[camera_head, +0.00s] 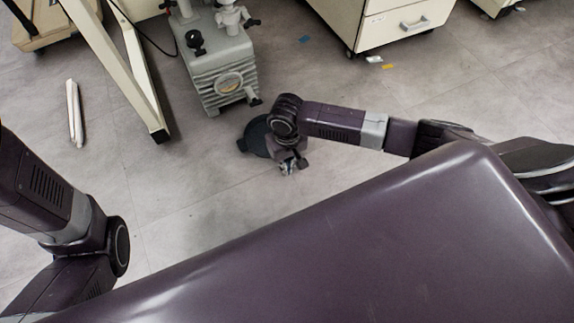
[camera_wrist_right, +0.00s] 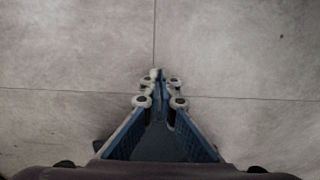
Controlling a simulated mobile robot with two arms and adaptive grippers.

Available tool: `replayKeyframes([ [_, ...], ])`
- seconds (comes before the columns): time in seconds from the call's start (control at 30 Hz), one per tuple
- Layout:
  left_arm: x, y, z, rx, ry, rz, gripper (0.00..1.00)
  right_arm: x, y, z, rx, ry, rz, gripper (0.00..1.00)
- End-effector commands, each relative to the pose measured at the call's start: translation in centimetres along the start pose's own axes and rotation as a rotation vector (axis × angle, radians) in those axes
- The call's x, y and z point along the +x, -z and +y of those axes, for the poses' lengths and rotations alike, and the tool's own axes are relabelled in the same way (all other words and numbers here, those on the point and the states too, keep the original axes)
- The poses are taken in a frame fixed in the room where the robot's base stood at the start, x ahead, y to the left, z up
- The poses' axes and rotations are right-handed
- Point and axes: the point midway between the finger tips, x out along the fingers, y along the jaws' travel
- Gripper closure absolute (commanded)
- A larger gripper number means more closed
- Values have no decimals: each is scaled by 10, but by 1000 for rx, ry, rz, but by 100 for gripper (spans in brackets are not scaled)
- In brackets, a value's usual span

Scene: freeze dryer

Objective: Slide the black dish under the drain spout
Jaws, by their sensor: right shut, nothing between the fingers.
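The black dish (camera_head: 256,138) lies on the grey floor in front of the vacuum pump (camera_head: 222,85). My right wrist covers part of its right side. The drain spout (camera_head: 255,101) sticks out low at the pump's front right, and the dish lies a short way in front of it, apart from the pump. My right gripper (camera_head: 288,168) is low over the floor on the near right side of the dish. In the right wrist view its fingertips (camera_wrist_right: 160,76) are together with nothing between them. My left arm shows at the left, but its gripper is out of view.
A cream frame leg (camera_head: 140,90) stands left of the pump. White rods (camera_head: 74,113) lie on the floor at far left. A drawer cabinet on wheels (camera_head: 390,25) stands at the back right. Small coloured scraps (camera_head: 388,66) lie near it. The floor around the dish is otherwise clear.

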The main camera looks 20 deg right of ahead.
Motion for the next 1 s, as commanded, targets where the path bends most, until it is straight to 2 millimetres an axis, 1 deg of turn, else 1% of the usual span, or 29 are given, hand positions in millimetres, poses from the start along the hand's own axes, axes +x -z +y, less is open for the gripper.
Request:
replayKeyframes([
  [0.03,-12,4,2,0,0,0,60,3,12,0,2,2,10,100],
  [0.1,-19,6,4,0,0,0,60,2,20,0,2,0,8,100],
  [0.3,-31,11,6,0,0,0,60,-1,35,0,1,0,7,100],
  [0.4,-33,12,7,0,0,0,60,-2,38,0,1,1,5,100],
  [0.83,-32,11,7,0,-1,1,60,-5,40,0,1,1,5,100],
  [1.0,-16,6,3,-1,1,2,60,-12,47,-1,7,6,10,100],
])
